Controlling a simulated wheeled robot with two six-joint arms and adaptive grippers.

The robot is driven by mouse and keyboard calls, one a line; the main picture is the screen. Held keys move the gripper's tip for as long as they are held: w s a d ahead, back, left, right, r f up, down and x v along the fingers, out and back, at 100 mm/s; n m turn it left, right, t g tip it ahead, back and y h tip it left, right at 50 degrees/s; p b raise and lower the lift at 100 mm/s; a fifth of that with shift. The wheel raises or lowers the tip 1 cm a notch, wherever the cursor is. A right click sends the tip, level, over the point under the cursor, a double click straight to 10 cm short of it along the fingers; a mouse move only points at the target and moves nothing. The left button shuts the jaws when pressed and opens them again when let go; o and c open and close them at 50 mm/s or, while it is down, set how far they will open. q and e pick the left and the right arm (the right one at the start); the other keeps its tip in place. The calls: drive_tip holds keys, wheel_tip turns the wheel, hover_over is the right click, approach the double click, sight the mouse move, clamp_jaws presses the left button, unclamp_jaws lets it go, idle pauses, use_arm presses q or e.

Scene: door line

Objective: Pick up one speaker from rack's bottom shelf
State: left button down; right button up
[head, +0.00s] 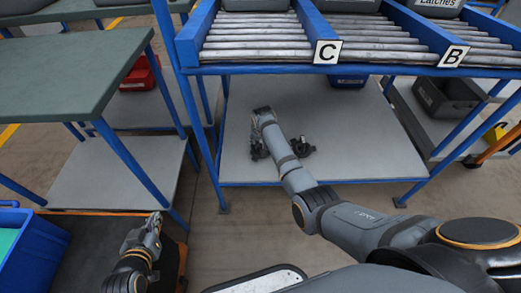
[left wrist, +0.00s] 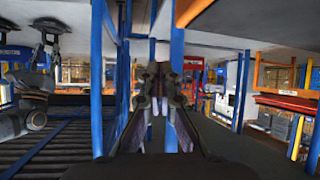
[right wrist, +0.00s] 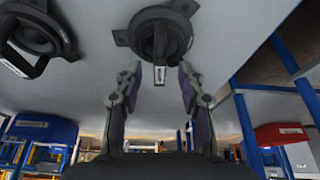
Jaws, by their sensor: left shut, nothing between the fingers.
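Two dark round speakers sit on the grey bottom shelf (head: 345,135) of the blue rack, one left (head: 257,151) and one right (head: 302,147) of my right forearm, which partly covers them. The right wrist view, upside down, shows one speaker (right wrist: 155,25) straight ahead, its handle reaching toward the gap between my fingertips. The other speaker (right wrist: 36,32) is off to the left. My right gripper (right wrist: 160,76) is open, a finger on each side of that handle, with no grip visible. My left gripper (head: 155,219) is shut and empty, away from the rack.
Roller lanes (head: 258,40) marked C and B run above the shelf. Blue posts (head: 200,130) frame it. A green-topped table (head: 65,75) stands left, a blue bin (head: 35,250) below it. A dark crate (head: 447,98) is at right. The shelf's right half is clear.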

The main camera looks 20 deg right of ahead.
sight(255, 150)
drive_tip(key=shift+w+f+b, duration=0.2)
drive_tip(key=shift+f+b, duration=0.25)
drive_tip(key=shift+f, duration=0.2)
drive_tip(key=shift+w+d+f+b, duration=0.1)
drive_tip(key=shift+w+f+b, duration=0.15)
drive_tip(key=shift+f+b, duration=0.3)
use_arm(q)
drive_tip(key=w+r+t, duration=0.3)
drive_tip(key=r+t, duration=0.1)
drive_tip(key=r, duration=0.4)
drive_tip(key=w+r+t, duration=0.3)
drive_tip(key=r+t, duration=0.1)
drive_tip(key=r, duration=0.5)
drive_tip(key=shift+a+r, duration=0.2)
drive_tip(key=shift+a, duration=0.1)
use_arm(e)
drive_tip(key=shift+c, duration=0.3)
clamp_jaws()
